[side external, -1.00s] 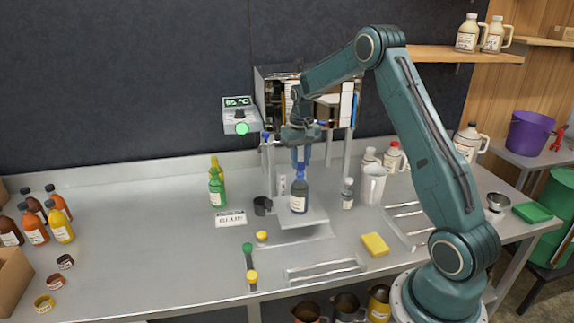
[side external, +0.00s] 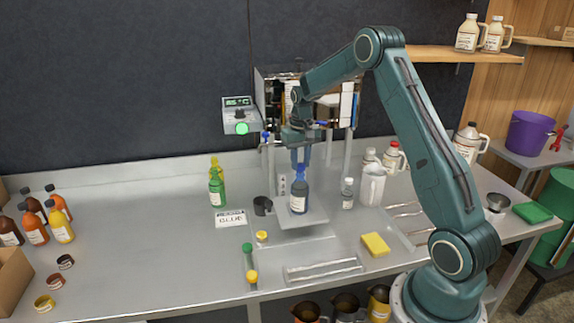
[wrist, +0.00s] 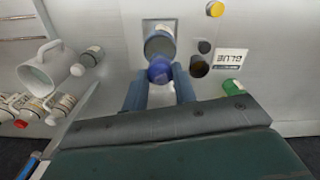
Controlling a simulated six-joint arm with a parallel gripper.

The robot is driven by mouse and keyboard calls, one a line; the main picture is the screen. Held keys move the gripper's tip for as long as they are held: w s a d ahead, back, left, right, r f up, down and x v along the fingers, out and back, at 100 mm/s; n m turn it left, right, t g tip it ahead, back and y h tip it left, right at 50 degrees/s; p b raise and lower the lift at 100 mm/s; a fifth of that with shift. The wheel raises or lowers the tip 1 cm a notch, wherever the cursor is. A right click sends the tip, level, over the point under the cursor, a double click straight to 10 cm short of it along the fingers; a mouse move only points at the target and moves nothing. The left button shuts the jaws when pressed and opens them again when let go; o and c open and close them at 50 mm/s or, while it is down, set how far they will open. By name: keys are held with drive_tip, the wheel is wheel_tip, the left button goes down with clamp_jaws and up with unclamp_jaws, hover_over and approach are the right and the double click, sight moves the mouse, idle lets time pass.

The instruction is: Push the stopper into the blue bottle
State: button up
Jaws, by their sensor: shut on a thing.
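The blue bottle (side external: 299,198) stands upright with a white label on the small plate at the middle of the bench. My gripper (side external: 300,167) points straight down above it, its blue fingers at the bottle's neck. In the wrist view my gripper (wrist: 160,84) is shut on a round blue stopper (wrist: 159,71). The stopper is over the blue bottle (wrist: 159,46), which shows partly behind it. The fingers hide the joint, so I cannot tell how deep the stopper sits in the neck.
A green bottle (side external: 216,190) and the BLUE card (side external: 230,219) are to the left. A dark cup (side external: 262,206) stands close by. A small white-labelled bottle (side external: 347,194) and a white jug (side external: 371,186) stand right. A yellow sponge (side external: 375,245) lies in front.

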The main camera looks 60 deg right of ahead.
drive_tip(key=shift+f, duration=0.1)
drive_tip(key=shift+c, duration=0.3)
drive_tip(key=o, duration=1.3)
drive_tip(key=shift+r, duration=0.2)
drive_tip(key=shift+r, duration=1.85)
drive_tip(key=shift+r, duration=0.15)
wheel_tip(320, 180, up, 5)
drive_tip(key=shift+f, duration=0.1)
drive_tip(key=shift+a, duration=0.1)
